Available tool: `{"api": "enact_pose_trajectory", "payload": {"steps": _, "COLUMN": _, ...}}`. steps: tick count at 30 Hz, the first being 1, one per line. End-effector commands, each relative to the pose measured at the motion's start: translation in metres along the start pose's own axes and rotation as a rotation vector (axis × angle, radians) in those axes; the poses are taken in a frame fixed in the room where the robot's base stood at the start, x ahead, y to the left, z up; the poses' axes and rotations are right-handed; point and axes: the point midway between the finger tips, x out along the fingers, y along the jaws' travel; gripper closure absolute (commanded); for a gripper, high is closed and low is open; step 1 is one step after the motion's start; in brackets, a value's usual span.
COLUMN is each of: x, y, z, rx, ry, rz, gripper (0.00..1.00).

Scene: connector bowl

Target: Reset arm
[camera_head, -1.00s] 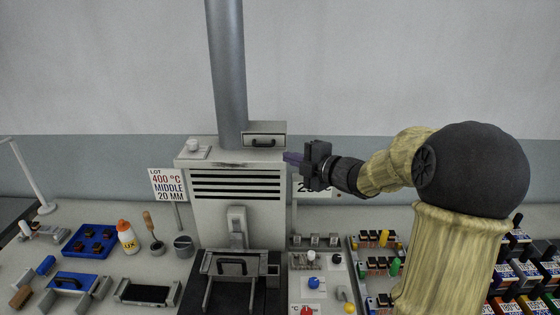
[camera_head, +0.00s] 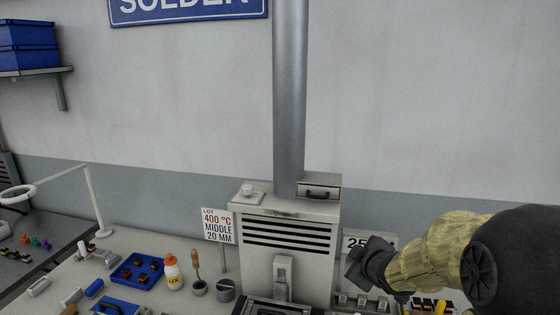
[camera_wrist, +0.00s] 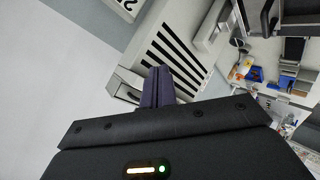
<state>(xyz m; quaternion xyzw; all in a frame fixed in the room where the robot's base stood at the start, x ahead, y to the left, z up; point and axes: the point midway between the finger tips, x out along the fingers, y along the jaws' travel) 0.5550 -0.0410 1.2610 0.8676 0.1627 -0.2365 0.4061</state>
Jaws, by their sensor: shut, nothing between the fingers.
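My gripper (camera_head: 352,268) is at the lower right of the head view, at the end of my yellow arm. It is raised in front of the wall, to the right of the grey slotted machine (camera_head: 288,238), and partly covers a sign reading "25" (camera_head: 356,242). In the wrist view the purple fingers of my gripper (camera_wrist: 158,72) are closed together with nothing between them. The slotted machine shows behind the fingers in the wrist view (camera_wrist: 170,50).
A blue tray (camera_head: 124,275), a white bottle with an orange cap (camera_head: 173,274) and a grey pot (camera_head: 225,290) stand left of the machine. A metal pipe (camera_head: 289,100) rises from it.

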Motion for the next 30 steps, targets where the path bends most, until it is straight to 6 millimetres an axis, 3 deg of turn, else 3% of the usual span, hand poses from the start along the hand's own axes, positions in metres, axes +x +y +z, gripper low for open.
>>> {"api": "enact_pose_trajectory", "payload": {"steps": 6, "x": -0.042, "y": -0.088, "z": 0.051, "rx": 0.445, "ry": -0.365, "rz": -0.127, "gripper": 1.00}}
{"api": "enact_pose_trajectory", "payload": {"steps": 9, "x": -0.070, "y": -0.133, "z": 0.069, "rx": 0.642, "ry": -0.531, "rz": -0.186, "gripper": 1.00}}
{"api": "enact_pose_trajectory", "payload": {"steps": 13, "x": -0.101, "y": -0.175, "z": 0.081, "rx": 0.825, "ry": -0.691, "rz": -0.244, "gripper": 1.00}}
{"api": "enact_pose_trajectory", "payload": {"steps": 17, "x": -0.113, "y": -0.191, "z": 0.084, "rx": 0.892, "ry": -0.752, "rz": -0.265, "gripper": 1.00}}
{"api": "enact_pose_trajectory", "payload": {"steps": 30, "x": -0.113, "y": -0.190, "z": 0.084, "rx": 0.892, "ry": -0.752, "rz": -0.265, "gripper": 1.00}}
